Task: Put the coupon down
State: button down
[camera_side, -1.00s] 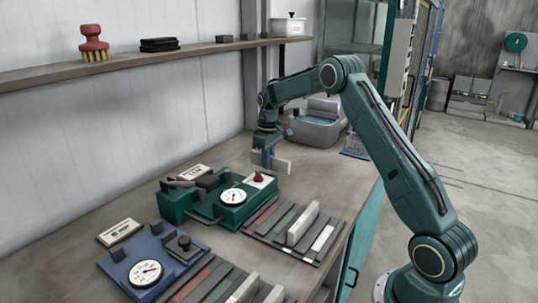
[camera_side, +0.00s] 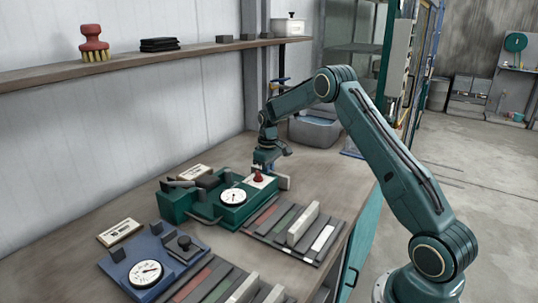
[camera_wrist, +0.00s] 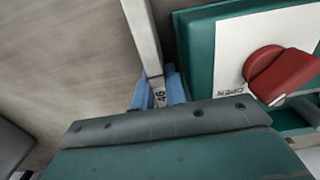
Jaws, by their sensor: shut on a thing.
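The coupon is a flat pale grey bar (camera_wrist: 143,38), held on edge between the blue fingertips of my gripper (camera_wrist: 160,92) in the wrist view. A small printed number shows between the fingers. In the side view the coupon's end (camera_side: 284,182) shows just behind the green gauge device (camera_side: 176,208). There my gripper (camera_side: 264,166) is low, mostly hidden behind the device's red knob (camera_side: 258,176). In the wrist view the coupon lies just left of the green housing (camera_wrist: 194,50), a narrow gap apart. I cannot tell whether it touches the table.
A striped rack (camera_side: 262,228) with upright plates lies in front of the green device. A blue gauge device (camera_side: 166,250) stands front left. A grey tub (camera_side: 314,130) stands behind my gripper. Bare table (camera_wrist: 60,50) lies left of the coupon in the wrist view.

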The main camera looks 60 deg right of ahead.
jog(key=c, duration=1.7)
grip_release()
jog(key=shift+f, duration=0.15)
notch_tip(320, 180, up, 12)
jog(key=shift+r, duration=0.2)
